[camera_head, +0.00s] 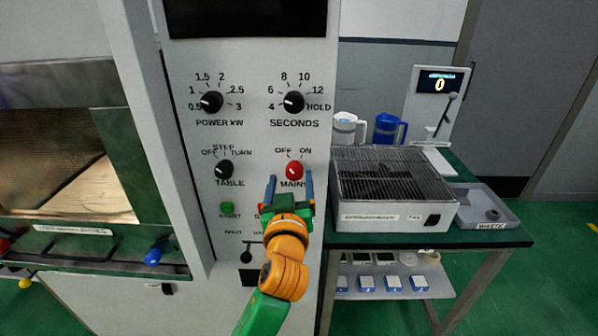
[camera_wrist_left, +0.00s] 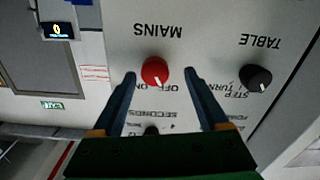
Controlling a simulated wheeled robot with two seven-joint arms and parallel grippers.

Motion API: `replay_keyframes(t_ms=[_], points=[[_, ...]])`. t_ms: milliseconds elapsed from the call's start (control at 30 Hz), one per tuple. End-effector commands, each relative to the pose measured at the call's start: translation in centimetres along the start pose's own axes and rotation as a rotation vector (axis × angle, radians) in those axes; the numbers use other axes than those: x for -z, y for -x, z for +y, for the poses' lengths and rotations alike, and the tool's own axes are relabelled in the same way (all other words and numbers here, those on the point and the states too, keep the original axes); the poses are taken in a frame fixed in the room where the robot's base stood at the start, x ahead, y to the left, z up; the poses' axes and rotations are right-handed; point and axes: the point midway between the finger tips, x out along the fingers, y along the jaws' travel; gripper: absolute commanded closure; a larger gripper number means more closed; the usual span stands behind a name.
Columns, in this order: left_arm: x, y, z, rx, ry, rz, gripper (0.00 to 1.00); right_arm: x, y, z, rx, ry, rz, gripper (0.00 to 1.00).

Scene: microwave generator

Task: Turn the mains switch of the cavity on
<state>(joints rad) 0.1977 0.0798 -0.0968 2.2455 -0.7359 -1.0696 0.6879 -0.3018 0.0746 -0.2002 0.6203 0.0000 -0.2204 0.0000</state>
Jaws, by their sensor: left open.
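The red MAINS knob (camera_head: 294,170) sits on the grey control panel, below its OFF and ON labels. A small light mark shows on it, but I cannot tell clearly which label it points at. My left gripper (camera_head: 289,186) is open just in front of and below the knob, with one blue finger on either side. In the left wrist view, where the panel appears upside down, the red knob (camera_wrist_left: 155,71) shows between the two spread fingers (camera_wrist_left: 159,78), with gaps on both sides. My right gripper is not in view.
The black TABLE knob (camera_head: 224,169) is left of the mains knob. The POWER (camera_head: 211,102) and SECONDS (camera_head: 293,102) knobs are above. A green button (camera_head: 227,208) is below left. A bench with a wire-topped box (camera_head: 392,178) and jugs stands to the right.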

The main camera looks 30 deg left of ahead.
Motion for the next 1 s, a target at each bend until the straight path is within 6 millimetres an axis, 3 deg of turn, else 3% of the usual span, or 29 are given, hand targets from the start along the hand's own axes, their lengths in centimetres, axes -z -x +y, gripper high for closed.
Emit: replay_keyframes(t_ms=[133,367,467,667,1000], points=[[0.1,-1.7,0.1,-0.001,-0.001,0.0,0.23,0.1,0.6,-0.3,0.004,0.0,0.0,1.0],[-0.1,-2.0,0.1,-0.003,-0.001,-0.001,0.23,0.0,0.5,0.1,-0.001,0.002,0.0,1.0],[-0.1,-2.0,0.1,-0.003,-0.001,-0.002,0.45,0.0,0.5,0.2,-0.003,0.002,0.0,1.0],[-0.1,-2.0,0.1,-0.003,-0.001,-0.002,0.99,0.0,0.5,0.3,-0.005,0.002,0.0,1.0],[0.0,-2.0,0.1,-0.002,-0.047,-0.003,1.0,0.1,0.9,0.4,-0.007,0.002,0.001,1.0]])
